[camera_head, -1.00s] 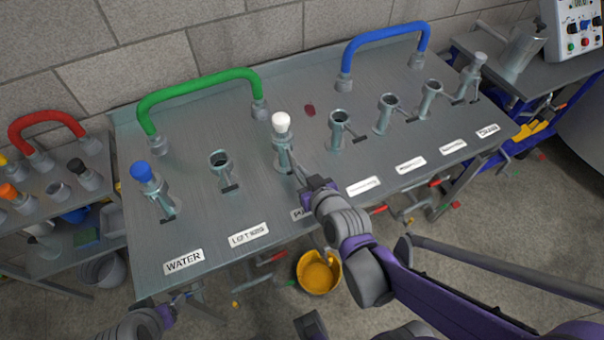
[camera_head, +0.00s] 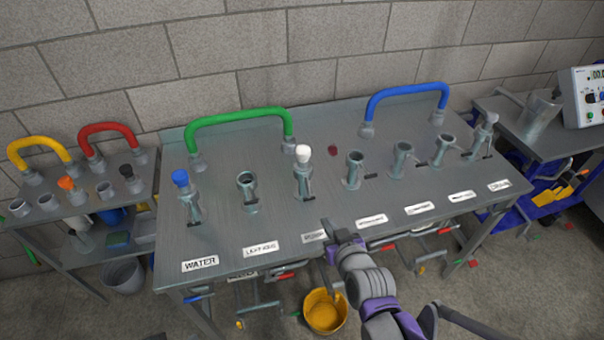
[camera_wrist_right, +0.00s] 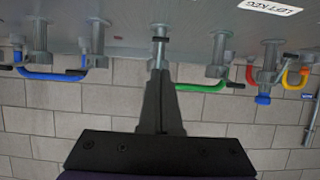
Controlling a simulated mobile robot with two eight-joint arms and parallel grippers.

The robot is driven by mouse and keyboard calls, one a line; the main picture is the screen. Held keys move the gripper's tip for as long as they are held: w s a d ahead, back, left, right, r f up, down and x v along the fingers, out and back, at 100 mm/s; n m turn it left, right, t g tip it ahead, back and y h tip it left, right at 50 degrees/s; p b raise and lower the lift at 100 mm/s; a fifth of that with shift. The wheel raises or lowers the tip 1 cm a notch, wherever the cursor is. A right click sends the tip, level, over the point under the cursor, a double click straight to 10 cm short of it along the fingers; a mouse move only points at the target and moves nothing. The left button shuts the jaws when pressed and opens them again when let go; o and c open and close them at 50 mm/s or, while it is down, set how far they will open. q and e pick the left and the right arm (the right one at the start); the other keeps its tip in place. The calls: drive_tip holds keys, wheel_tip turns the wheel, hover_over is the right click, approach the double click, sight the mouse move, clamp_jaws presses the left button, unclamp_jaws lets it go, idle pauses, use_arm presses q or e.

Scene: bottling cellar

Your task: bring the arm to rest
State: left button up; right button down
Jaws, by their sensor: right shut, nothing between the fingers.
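My right arm comes in from the bottom right of the head view. Its gripper (camera_head: 327,229) is at the front edge of the grey metal bench (camera_head: 225,226), in front of and a little right of the white-capped fitting (camera_head: 303,172). In the right wrist view the black fingers (camera_wrist_right: 161,80) are together with nothing between them, and the row of bench fittings shows upside down beyond them. A fitting (camera_wrist_right: 160,38) lines up behind the fingertips; I cannot tell the gap. My left gripper is not in view.
Several metal fittings stand along the bench, one with a blue cap (camera_head: 181,178). A green handle (camera_head: 240,118) and a blue handle (camera_head: 405,92) rise at the back. A yellow bucket (camera_head: 325,313) stands below the front edge. A side shelf (camera_head: 60,207) is at left.

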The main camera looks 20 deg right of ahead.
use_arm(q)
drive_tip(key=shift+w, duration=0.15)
use_arm(e)
drive_tip(key=shift+w, duration=0.1)
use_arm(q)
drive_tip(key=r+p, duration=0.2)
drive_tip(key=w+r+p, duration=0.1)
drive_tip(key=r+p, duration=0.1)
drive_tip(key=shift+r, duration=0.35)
use_arm(e)
drive_tip(key=s+a+r+g, duration=0.1)
drive_tip(key=s+a+g, duration=0.2)
drive_tip(key=s+g, duration=0.4)
drive_tip(key=s, duration=0.7)
drive_tip(key=shift+a+n+g+y, duration=0.15)
drive_tip(key=shift+n+g+y, duration=0.15)
drive_tip(key=shift+g, duration=0.1)
